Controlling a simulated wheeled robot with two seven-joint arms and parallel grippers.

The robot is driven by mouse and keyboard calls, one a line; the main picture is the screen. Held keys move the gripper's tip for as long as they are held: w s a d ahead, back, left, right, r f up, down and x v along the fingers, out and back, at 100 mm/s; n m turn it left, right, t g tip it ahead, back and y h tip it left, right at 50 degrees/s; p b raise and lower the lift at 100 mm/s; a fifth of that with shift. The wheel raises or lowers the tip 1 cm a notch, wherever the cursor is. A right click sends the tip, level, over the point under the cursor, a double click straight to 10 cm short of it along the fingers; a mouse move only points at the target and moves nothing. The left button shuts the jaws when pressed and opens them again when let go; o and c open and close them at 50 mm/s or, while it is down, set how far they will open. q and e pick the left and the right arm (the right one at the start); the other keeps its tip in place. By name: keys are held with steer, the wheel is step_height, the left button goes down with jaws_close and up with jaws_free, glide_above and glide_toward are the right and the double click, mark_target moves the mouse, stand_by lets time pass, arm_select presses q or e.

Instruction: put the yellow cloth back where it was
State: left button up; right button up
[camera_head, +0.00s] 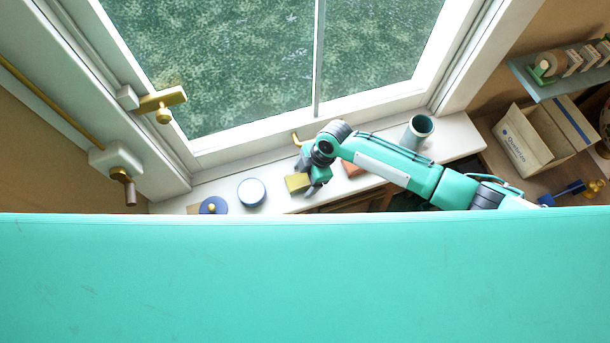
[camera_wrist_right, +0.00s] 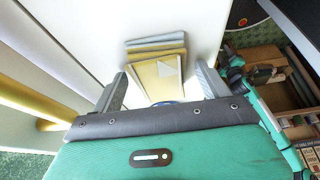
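The yellow cloth (camera_head: 296,183) looks like a small folded block on the white window sill, below the window. My right gripper (camera_head: 311,181) reaches down over the sill at the cloth's right side. In the right wrist view, a folded yellow piece (camera_wrist_right: 157,80) with a grey layer at its far end lies between the two spread fingers. A gap shows beside each fingertip, so the right gripper looks open. The palm hides the near end of the cloth. Whether the cloth's underside rests fully on the sill is hidden. My left gripper is not in view.
On the sill (camera_head: 455,143) stand a blue round thing with a yellow knob (camera_head: 212,206), a white round tin (camera_head: 251,193), an orange-red block (camera_head: 353,168) and a teal cup (camera_head: 418,130). An open cardboard box (camera_head: 527,144) stands right. The window frame bounds the sill behind.

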steer(key=shift+r, duration=0.2)
steer(key=shift+w+d+r, duration=0.1)
steer(key=shift+d+r, duration=0.05)
steer(key=shift+r, duration=0.1)
steer(key=b+v, duration=0.2)
steer(key=v, duration=0.9)
steer(key=shift+b, duration=0.4)
steer(key=shift+r, duration=0.15)
